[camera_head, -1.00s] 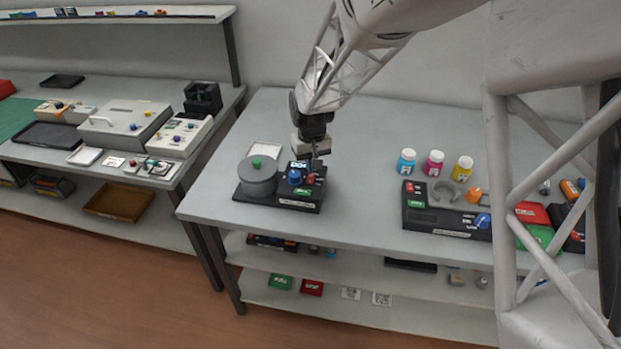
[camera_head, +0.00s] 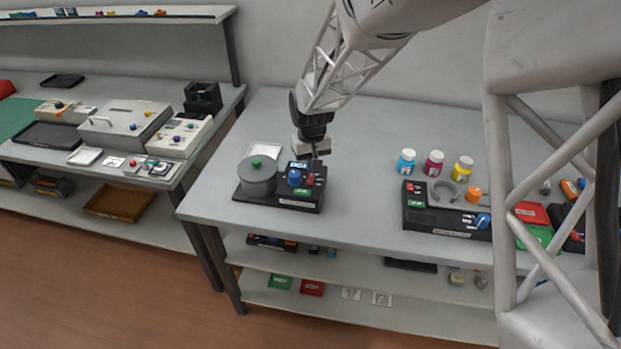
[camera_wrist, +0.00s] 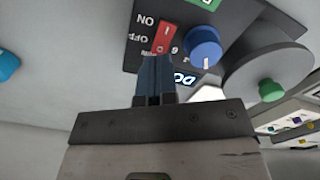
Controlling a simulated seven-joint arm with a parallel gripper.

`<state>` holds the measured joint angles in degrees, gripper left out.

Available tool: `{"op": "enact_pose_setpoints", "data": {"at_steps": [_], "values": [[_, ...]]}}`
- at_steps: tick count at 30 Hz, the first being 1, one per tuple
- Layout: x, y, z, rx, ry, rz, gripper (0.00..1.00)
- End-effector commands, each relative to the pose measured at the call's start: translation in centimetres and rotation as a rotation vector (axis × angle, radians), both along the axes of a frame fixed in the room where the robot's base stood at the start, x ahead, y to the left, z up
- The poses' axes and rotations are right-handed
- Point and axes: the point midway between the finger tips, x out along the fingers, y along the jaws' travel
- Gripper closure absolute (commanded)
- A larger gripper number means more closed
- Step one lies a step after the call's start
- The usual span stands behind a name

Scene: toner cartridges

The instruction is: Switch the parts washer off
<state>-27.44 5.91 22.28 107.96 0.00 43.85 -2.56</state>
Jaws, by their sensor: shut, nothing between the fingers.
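The parts washer (camera_head: 280,187) is a black base at the left end of the near table. It carries a grey lidded pot (camera_head: 258,177) with a green knob, a blue dial (camera_head: 294,177) and a red rocker switch (camera_head: 310,180). In the wrist view the red switch (camera_wrist: 166,37) lies beside ON and OFF lettering, with the blue dial (camera_wrist: 203,45) to its right. My gripper (camera_head: 315,163) is shut and empty, just above the switch end of the base. In the wrist view its fingertips (camera_wrist: 156,62) are at the lower end of the switch; I cannot tell whether they touch it.
Blue, magenta and yellow bottles (camera_head: 434,163) stand to the right, behind another black station (camera_head: 445,222). A pale tray (camera_head: 264,149) lies behind the pot. The table between the two stations is clear. A second bench (camera_head: 90,160) with devices is at the left.

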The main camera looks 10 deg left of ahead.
Motion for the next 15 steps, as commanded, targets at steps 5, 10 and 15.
{"op": "enact_pose_setpoints", "data": {"at_steps": [5, 10, 15], "values": [[0.00, 0.00, -0.14, 0.000, 0.000, 0.000, 1.00], [0.00, 0.00, -0.31, 0.000, 0.000, 0.000, 1.00], [0.00, 0.00, -0.50, 0.000, 0.000, 0.000, 1.00]]}}
